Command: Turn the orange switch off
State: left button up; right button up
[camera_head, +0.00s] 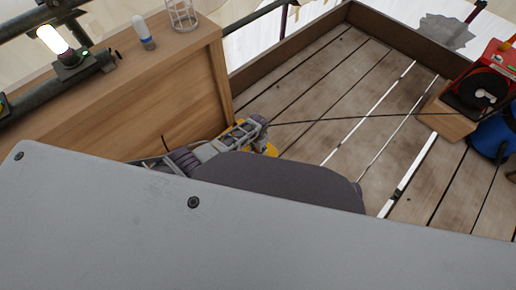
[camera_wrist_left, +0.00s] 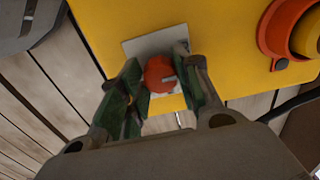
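An orange-red round switch (camera_wrist_left: 160,74) with a pale mark on its face sits on a light grey plate (camera_wrist_left: 136,47). The plate is on a yellow panel (camera_wrist_left: 215,30). My left gripper (camera_wrist_left: 163,80) is open, with one green-padded finger on each side of the switch. The fingers are close to the switch; whether either touches it I cannot tell. In the head view, only small yellow parts (camera_head: 270,150) show by the left gripper, and the switch is hidden. My right gripper is in neither view.
A larger orange-and-yellow round part (camera_wrist_left: 290,30) is on the panel to the right. In the head view, a wooden cabinet (camera_head: 150,95) stands at left. A red machine on a wooden block (camera_head: 445,117) is at right, with a dark cable crossing the plank floor (camera_head: 340,90).

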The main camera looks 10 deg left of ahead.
pick_arm(q)
jog(key=o, duration=0.3)
jog(key=shift+o, duration=0.2)
jog(key=shift+r, duration=0.1)
notch_tip(320, 180, up, 12)
dwell(1.5)
dwell(0.5)
